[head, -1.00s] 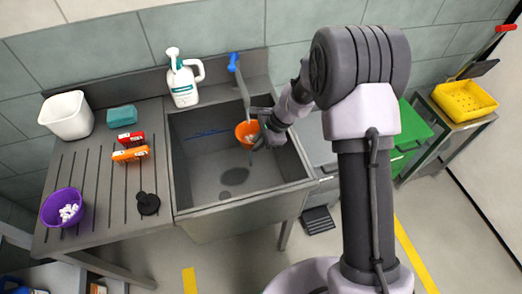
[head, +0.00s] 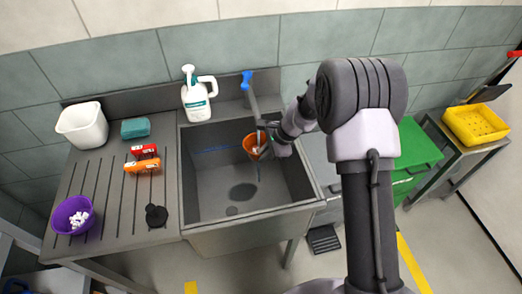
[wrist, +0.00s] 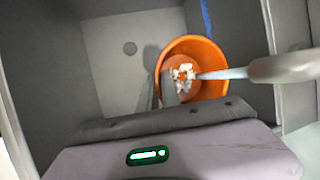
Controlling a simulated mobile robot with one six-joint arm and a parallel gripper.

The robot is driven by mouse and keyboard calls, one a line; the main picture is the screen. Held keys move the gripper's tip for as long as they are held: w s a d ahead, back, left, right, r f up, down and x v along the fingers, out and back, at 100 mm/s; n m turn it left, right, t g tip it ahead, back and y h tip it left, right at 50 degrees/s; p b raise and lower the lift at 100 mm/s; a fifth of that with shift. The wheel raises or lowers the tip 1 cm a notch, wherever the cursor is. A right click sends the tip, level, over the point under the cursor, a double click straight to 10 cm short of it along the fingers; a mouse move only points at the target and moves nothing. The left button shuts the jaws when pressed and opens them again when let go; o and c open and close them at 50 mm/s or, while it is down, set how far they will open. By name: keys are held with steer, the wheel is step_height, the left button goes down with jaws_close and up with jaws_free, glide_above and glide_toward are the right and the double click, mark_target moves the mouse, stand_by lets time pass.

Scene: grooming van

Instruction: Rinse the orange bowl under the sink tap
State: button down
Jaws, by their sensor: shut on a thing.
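The orange bowl (head: 250,143) is in the air inside the sink basin (head: 215,205), below the tap (head: 252,98) with its blue lever. My gripper (head: 263,151) is shut on the bowl's rim at the right side of the basin. In the wrist view the bowl (wrist: 208,51) has its mouth towards the camera, with several small white pieces (wrist: 183,72) inside. The tap spout (wrist: 288,67) comes in from the right there, and a thin pale stream (wrist: 222,74) runs from it into the bowl. The fingertips are partly hidden.
A white jug bottle (head: 197,98) stands behind the basin. A green bin (head: 418,158) is right.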

steer(key=shift+s+a, duration=0.1)
steer(key=shift+a, duration=0.35)
steer(key=shift+d, duration=0.1)
steer(key=shift+d, duration=0.5)
steer(key=shift+a, duration=0.15)
steer(key=shift+a, duration=0.45)
steer(key=shift+d, duration=0.1)
steer(key=shift+d+b, duration=0.3)
steer(key=shift+d, duration=0.2)
